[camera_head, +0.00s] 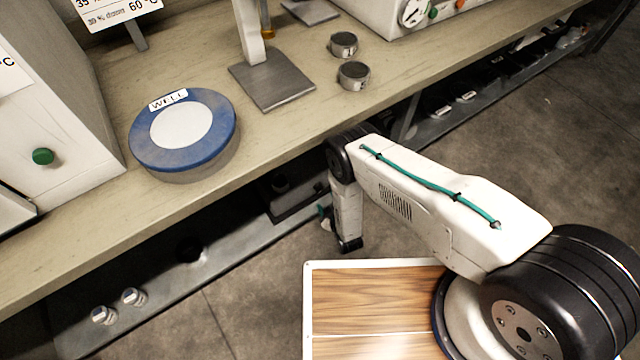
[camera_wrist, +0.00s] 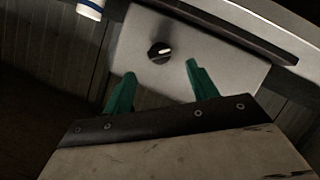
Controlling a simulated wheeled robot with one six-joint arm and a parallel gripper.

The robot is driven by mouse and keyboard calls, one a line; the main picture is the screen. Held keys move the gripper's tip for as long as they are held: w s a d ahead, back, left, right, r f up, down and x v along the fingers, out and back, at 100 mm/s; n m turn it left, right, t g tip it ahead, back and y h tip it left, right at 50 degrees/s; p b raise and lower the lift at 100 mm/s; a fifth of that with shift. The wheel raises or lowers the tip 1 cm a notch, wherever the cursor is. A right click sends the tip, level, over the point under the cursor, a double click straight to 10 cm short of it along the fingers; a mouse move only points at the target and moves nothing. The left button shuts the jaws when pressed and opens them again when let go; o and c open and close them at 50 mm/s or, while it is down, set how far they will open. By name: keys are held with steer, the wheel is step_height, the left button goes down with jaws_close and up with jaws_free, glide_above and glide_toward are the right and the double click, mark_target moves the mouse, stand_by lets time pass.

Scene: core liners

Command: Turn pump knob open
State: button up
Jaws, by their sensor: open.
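A black round knob (camera_wrist: 160,52) with a pale mark on its face sits on a light grey panel (camera_wrist: 215,75) in the wrist view. I take it for the pump knob, but no label on it can be read. My gripper (camera_wrist: 158,82) shows two green fingers, apart and empty. In the picture the knob lies just beyond the fingertips, roughly between their lines. No contact shows, and the remaining distance cannot be told.
The bench (camera_head: 290,125) carries a blue-rimmed round container (camera_head: 200,165) marked WELL, a stand with a metal base plate (camera_head: 272,85) and two small tins (camera_head: 353,75). A lower shelf (camera_head: 190,275) runs below it. A dark bar (camera_wrist: 225,38) crosses above the knob's panel.

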mark_target(321, 190)
steer(key=shift+t+y, duration=0.3)
steer(key=shift+t, duration=0.1)
steer(key=x, duration=0.7)
steer(key=shift+w+f, duration=0.2)
steer(key=shift+f, duration=0.15)
steer(key=c, duration=1)
